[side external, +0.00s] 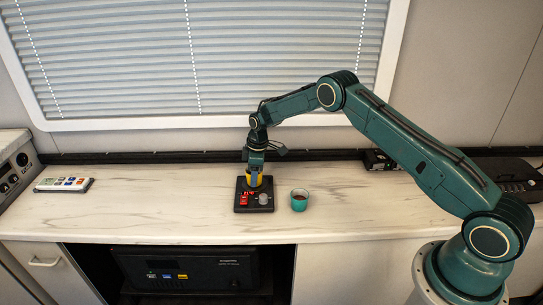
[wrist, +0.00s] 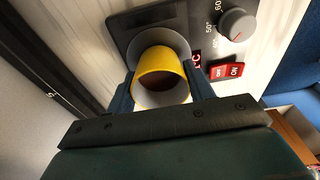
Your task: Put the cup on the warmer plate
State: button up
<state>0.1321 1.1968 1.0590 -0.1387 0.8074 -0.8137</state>
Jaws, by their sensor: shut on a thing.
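A yellow cup (side external: 252,181) with dark liquid inside is held between the two fingers of my gripper (side external: 256,172). In the wrist view the fingers press on opposite sides of the yellow cup (wrist: 159,61). The cup is over the round grey plate (wrist: 178,42) of the black warmer (side external: 241,207), and its base is hidden. I cannot tell whether it touches the plate. The warmer has a grey dial (wrist: 236,24) and a red switch (wrist: 228,70).
A teal cup (side external: 299,203) with dark contents stands on the counter just right of the warmer. A white remote-like panel (side external: 63,184) lies at the left. The marble-pattern counter (side external: 150,205) is clear between them. A window with blinds is behind.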

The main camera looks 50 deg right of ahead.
jog(key=shift+f, duration=0.1)
jog(key=o, duration=1)
jog(key=r, duration=0.8)
jog(key=s+d+r, duration=0.1)
jog(key=r, duration=0.3)
jog(key=shift+r, duration=0.1)
